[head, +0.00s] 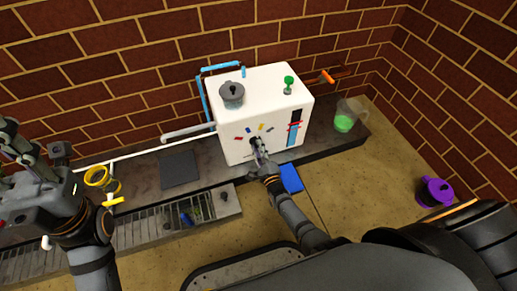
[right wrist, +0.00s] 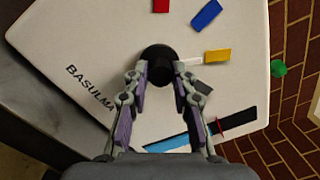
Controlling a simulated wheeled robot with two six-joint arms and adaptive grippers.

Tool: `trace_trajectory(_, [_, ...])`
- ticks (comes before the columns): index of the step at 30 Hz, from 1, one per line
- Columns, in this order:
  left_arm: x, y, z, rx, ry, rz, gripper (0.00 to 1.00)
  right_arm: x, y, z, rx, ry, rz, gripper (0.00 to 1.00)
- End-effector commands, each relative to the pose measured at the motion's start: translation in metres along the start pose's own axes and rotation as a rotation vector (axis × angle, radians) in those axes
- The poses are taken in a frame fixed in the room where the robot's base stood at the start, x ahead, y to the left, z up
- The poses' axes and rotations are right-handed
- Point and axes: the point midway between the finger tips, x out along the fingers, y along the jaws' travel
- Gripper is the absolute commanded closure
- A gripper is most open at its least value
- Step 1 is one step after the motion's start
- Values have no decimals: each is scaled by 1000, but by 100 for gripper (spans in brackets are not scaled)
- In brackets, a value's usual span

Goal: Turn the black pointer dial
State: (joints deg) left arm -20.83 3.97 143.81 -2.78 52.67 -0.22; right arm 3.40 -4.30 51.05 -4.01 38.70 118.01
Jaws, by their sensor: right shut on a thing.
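The black pointer dial (right wrist: 158,62) is a round black knob on the front face of a white box (head: 235,154).
A grey pot (head: 232,95) and a green knob (head: 289,82) are on top of the box. A jug with green liquid (head: 344,119) stands right of it. A blue block (head: 290,178) lies in front. A purple pot (head: 435,191) is at the far right. A dark plate (head: 180,169) lies left.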

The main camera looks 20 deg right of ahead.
Motion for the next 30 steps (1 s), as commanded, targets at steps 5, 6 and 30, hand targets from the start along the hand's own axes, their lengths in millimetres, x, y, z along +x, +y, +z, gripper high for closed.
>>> trace_trajectory(5, [0,0,0,0,0,0,60,0,0,0,-1,1,1,64])
trace_trajectory(6, [0,0,0,0,0,0,60,0,0,0,-1,1,1,59])
trace_trajectory(30, [0,0,0,0,-1,-1,60,4,-60,32,-1,-3,-7,52])
